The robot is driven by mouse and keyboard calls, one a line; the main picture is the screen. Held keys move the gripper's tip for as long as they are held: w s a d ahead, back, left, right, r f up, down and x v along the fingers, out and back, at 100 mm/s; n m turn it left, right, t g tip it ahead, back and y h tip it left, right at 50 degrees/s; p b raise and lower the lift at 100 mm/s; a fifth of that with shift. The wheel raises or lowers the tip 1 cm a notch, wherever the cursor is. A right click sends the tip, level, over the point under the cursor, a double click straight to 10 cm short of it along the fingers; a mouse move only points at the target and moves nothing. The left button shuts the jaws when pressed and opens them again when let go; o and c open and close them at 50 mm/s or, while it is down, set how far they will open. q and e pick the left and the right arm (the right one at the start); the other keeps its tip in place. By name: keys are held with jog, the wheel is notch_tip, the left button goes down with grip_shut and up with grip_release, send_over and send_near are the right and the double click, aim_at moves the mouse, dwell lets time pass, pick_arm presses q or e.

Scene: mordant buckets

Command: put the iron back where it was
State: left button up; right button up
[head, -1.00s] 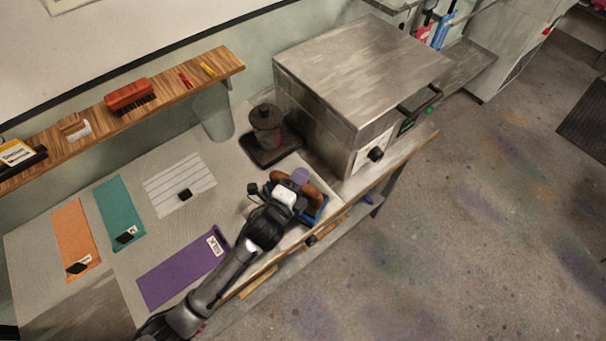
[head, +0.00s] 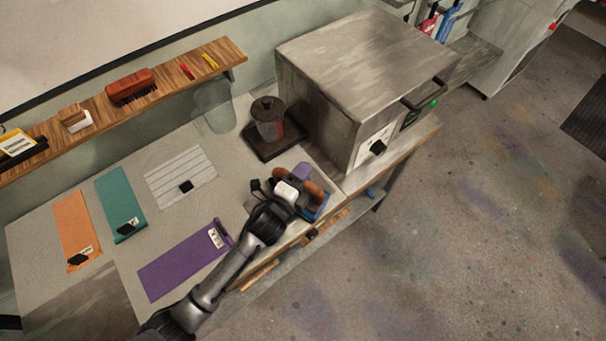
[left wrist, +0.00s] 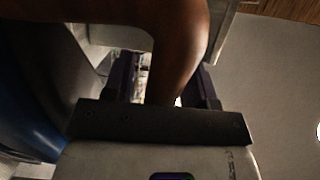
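The iron, with a blue body (head: 325,207) and a brown handle (head: 317,191), is at the table's front edge, left of the grey metal box. My left gripper (head: 302,174) is at the handle and hides part of it. In the left wrist view the brown handle (left wrist: 180,45) passes between the two dark fingers (left wrist: 163,82). A narrow light gap shows beside the left finger, so the fingers look open around the handle. Part of the blue body shows at the left edge of that view. My right gripper is not in view.
The metal box (head: 360,60) stands close right of the iron. A dark canister (head: 268,118) on a dark base stands behind it. Purple (head: 185,263), teal (head: 120,200) and orange (head: 75,228) strips and a striped sheet (head: 180,177) lie to the left. A wooden shelf (head: 165,88) runs behind.

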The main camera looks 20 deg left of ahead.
pick_arm(q)
jog(key=shift+r, duration=0.15)
jog(key=v, duration=1.2)
jog(key=s+a+f+n+g+y, duration=0.1)
jog(key=n, duration=0.1)
jog(key=s+a+n+g+y, duration=0.1)
jog(key=n, duration=0.1)
jog(key=a+f+n+g+y, duration=0.1)
jog(key=n, duration=0.1)
jog(key=shift+s+f, duration=0.3)
jog(key=shift+s, duration=0.1)
jog(key=s+f+n+g, duration=0.1)
jog(key=n, duration=0.1)
jog(key=s+a+f+n+g+y, duration=0.1)
jog(key=s+n, duration=0.1)
jog(key=s+a+f+n+g, duration=0.1)
jog(key=s+g, duration=0.1)
jog(key=shift+s+n+y, duration=0.15)
jog(key=shift+n+y, duration=0.15)
jog(key=shift+n, duration=0.1)
jog(key=s+f+n+g, duration=0.2)
jog(key=s+n+g, duration=0.4)
jog(key=s, duration=0.6)
jog(key=shift+n+g+h, duration=0.4)
jog(key=shift+g, duration=0.1)
